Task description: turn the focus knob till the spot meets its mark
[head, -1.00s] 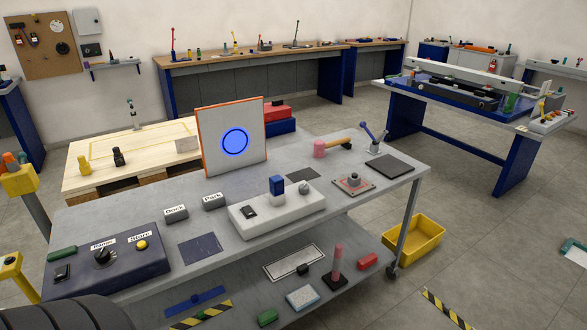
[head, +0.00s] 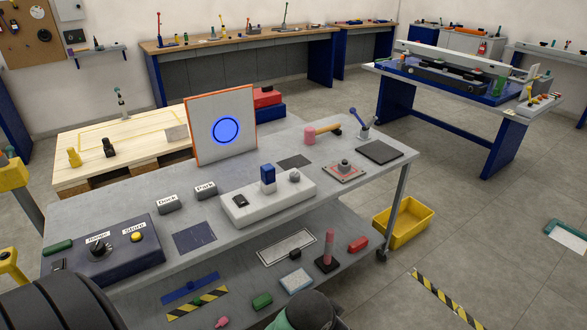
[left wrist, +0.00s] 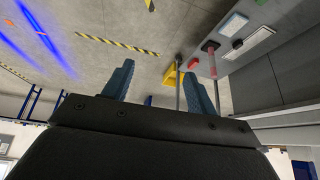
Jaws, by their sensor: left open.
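A white box (head: 275,199) on the grey table carries a small grey knob (head: 295,176), a blue block (head: 267,174) and a black switch (head: 240,201). Behind it stands an orange-edged white screen (head: 208,104). A bright blue spot (head: 225,131) lies on the screen inside a darker blue ring; their exact fit is too small to tell. In the left wrist view my left gripper (left wrist: 158,85) is open, with nothing between its blue fingers, and points over the floor near the table's lower shelf. It is apart from the white box. My right gripper is not in view.
A dark box (head: 108,258) with a black dial and yellow button sits at the table's left. A pink-headed mallet (head: 310,135) and a red-edged plate (head: 344,170) lie right of the white box. A yellow bin (head: 403,226) stands on the floor.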

